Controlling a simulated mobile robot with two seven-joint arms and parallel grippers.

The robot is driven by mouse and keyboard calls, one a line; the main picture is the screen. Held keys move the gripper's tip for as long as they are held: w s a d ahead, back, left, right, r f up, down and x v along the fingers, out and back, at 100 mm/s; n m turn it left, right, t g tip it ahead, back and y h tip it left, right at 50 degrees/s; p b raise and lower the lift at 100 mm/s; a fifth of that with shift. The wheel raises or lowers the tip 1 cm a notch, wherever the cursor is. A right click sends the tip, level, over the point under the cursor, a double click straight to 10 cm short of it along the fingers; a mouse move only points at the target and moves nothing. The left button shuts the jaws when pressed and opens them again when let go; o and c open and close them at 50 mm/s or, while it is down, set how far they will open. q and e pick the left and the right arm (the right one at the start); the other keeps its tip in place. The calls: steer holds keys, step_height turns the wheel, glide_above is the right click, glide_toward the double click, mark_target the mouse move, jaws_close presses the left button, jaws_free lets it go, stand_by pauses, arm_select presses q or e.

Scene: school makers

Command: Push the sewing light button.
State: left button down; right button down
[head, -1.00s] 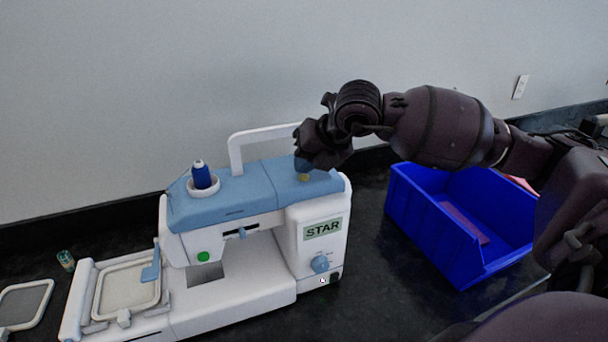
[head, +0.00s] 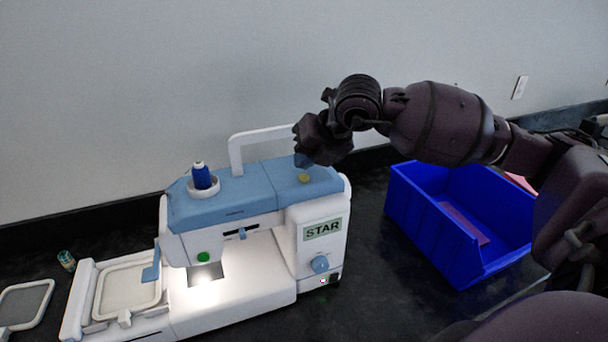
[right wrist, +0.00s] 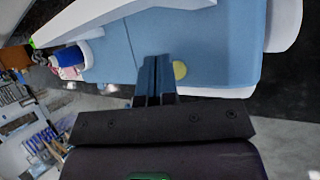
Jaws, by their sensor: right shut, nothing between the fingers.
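The white and blue sewing machine (head: 245,215) stands on the dark counter with its light lit under the head, a bright spot (head: 206,281) on its bed. A round yellow button (head: 304,178) is on its blue top at the right; it also shows in the right wrist view (right wrist: 180,70). My right gripper (head: 302,161) is above the top, just behind the button and apart from it in the head view. In the right wrist view its fingers (right wrist: 154,62) are shut and empty, with the button beside the tips. My left gripper is not in view.
A blue bin (head: 470,225) stands on the counter to the right of the machine. A blue thread spool (head: 201,176) and a white handle (head: 236,150) rise from the machine's top. An embroidery hoop (head: 25,303) lies at the far left. The wall is close behind.

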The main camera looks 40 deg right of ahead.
mark_target(305, 175)
steer(key=shift+r+p, duration=0.65)
steer(key=shift+r, duration=1.05)
step_height(305, 175, up, 2)
steer(key=shift+r+p, duration=0.25)
steer(key=shift+p, duration=0.15)
